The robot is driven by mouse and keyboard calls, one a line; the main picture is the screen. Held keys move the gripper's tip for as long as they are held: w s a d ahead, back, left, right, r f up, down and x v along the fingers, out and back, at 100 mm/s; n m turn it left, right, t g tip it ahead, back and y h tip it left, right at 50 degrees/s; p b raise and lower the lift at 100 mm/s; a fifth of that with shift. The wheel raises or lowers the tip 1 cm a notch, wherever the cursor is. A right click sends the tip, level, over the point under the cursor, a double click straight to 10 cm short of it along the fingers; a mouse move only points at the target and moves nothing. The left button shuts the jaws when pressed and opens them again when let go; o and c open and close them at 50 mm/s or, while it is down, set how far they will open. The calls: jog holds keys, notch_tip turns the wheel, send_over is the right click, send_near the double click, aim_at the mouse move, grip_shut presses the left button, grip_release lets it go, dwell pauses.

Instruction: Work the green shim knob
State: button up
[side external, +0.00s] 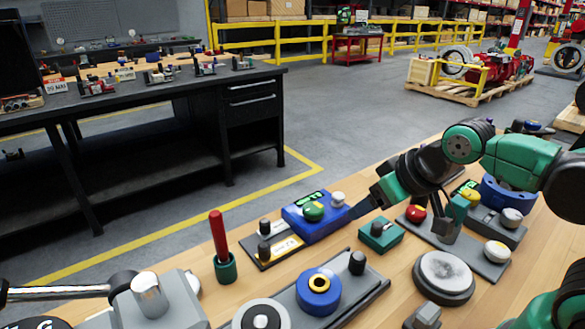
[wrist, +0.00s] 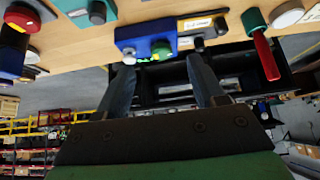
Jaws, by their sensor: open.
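The green shim knob (side external: 313,211) is a round green cap on the front of a blue box (side external: 322,226) with a small green display. A white knob (side external: 338,198) sits beside it on the same box. My gripper (side external: 356,209) is just right of the box in the side view. In the wrist view my gripper (wrist: 161,62) is open, with the blue box (wrist: 138,33) and the green knob (wrist: 161,50) between and beyond its two fingers. Nothing is held. Whether a finger touches the box cannot be told.
A red-handled tool stands in a green holder (side external: 225,267) to the left. A plate with red and white knobs (side external: 482,258) lies further right. Wooden table shows between the fixtures.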

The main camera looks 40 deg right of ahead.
jog(key=o, duration=0.4)
jog(key=shift+w+r, duration=0.1)
jog(key=n+g, duration=0.7)
jog(key=n, duration=1)
send_over(314, 207)
notch_tip(314, 207, down, 3)
jog(key=shift+r, duration=0.15)
jog(key=shift+f+n, duration=0.5)
jog(key=shift+f, duration=2.7)
